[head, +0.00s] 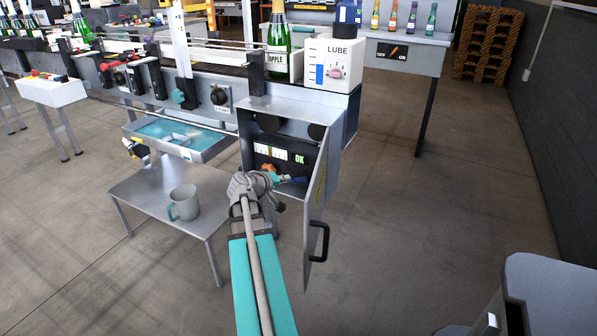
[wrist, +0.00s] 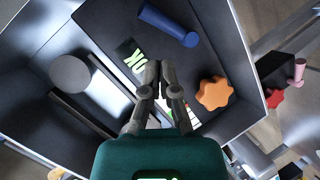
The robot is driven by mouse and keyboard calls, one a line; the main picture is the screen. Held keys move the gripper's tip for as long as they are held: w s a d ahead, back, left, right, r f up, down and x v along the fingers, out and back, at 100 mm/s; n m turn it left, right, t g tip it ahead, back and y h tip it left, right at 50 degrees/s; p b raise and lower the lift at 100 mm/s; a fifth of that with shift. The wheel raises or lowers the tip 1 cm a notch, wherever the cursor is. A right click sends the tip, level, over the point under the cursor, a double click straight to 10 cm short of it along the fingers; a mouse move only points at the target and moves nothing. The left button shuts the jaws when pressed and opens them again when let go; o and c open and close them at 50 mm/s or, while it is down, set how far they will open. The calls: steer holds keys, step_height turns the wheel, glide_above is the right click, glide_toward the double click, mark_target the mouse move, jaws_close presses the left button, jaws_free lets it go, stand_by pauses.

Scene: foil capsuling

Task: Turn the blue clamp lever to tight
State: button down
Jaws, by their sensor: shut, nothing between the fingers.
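The blue clamp lever (wrist: 168,25) is a blue rod at the top of the wrist view, on the dark panel inside an open cabinet. In the head view the lever (head: 299,180) shows only in part, just right of my gripper (head: 275,179). In the wrist view my gripper (wrist: 160,72) is shut and empty. Its fingertips are in front of the panel, below the lever in the picture and apart from it. My wrist hides part of the panel in the head view. I cannot read a tight mark.
An orange knob (wrist: 214,93) sits close to the right of my fingers. The panel has a lit display reading OK (wrist: 133,60). The cabinet door (head: 318,205) stands open at the right. A steel table (head: 150,190) with a grey mug (head: 184,203) stands left of my arm.

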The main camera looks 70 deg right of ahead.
steer(key=w+a+r+m+y+p, duration=0.1)
steer(key=a+r+m+y+p, duration=0.1)
steer(key=a+m, duration=0.4)
steer(key=r+p, duration=0.1)
steer(key=p, duration=0.1)
steer(key=shift+w+a+r+m+g+p, duration=0.15)
steer(key=shift+w+r+m+g+p, duration=0.15)
steer(key=shift+w+g+p, duration=0.1)
